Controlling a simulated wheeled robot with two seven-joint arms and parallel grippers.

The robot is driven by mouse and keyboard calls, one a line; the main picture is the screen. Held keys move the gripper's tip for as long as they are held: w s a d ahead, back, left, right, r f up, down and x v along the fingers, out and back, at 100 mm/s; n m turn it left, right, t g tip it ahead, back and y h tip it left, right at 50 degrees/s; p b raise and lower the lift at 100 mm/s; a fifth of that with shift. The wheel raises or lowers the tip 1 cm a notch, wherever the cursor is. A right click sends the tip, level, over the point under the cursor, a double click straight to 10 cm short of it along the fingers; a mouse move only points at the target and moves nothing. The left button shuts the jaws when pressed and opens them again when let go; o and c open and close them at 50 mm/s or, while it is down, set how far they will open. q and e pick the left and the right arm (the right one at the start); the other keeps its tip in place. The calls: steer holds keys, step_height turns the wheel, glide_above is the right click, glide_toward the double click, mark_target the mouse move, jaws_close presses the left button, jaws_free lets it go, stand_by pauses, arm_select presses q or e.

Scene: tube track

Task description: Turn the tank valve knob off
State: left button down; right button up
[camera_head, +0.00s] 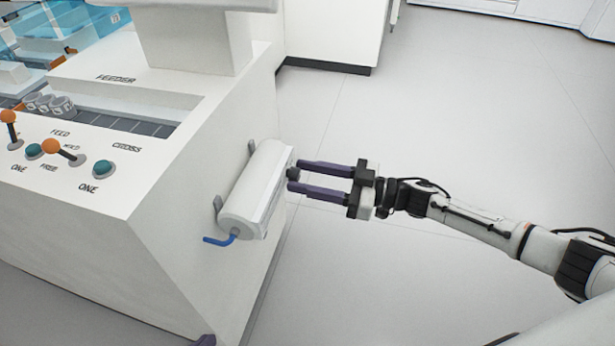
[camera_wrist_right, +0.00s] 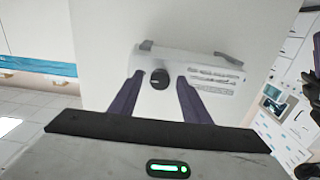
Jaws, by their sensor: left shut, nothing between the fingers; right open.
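A white cylindrical tank (camera_head: 255,190) is mounted on the side wall of the feeder machine. A blue bent pipe (camera_head: 222,240) comes out of its near end. The tank's dark valve knob (camera_head: 291,171) is at its other end; in the right wrist view the round black knob (camera_wrist_right: 160,79) faces the camera. My right gripper (camera_head: 294,176) is open, with its purple fingers pointing at that end, one on each side of the knob. Contact cannot be told. My left gripper (camera_head: 206,341) shows only as a purple tip at the bottom edge; part of it shows at the right wrist view's right edge.
The feeder machine (camera_head: 160,215) fills the left, with orange levers and green buttons (camera_head: 103,168) on its top panel. A grey bracket (camera_head: 218,203) holds the tank to the wall. The floor (camera_head: 450,110) right of the tank is clear. A white cabinet (camera_head: 330,35) stands behind.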

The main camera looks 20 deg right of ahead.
steer(key=c, duration=1)
steer(key=shift+c, duration=0.2)
